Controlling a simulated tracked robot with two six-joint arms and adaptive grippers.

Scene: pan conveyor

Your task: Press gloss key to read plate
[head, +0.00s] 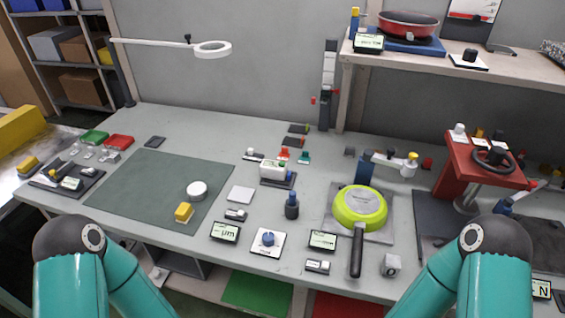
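Neither of my grippers is in view; only my teal arm links show at the bottom left and bottom right. I cannot tell for sure which item is the gloss key. Candidates are a small grey-white block (317,267) below a display (322,241), and a similar block (235,214) above a display marked µm (224,232). A small pale square plate (240,194) lies flat on the bench right of the green mat. A white block-shaped device (272,170) stands behind it. The lettering on most displays is too small to read.
A lime-green pan (360,207) sits on a grey plate, its dark handle toward me. The green mat (125,190) is mostly clear. A red stand (462,165) is at right.

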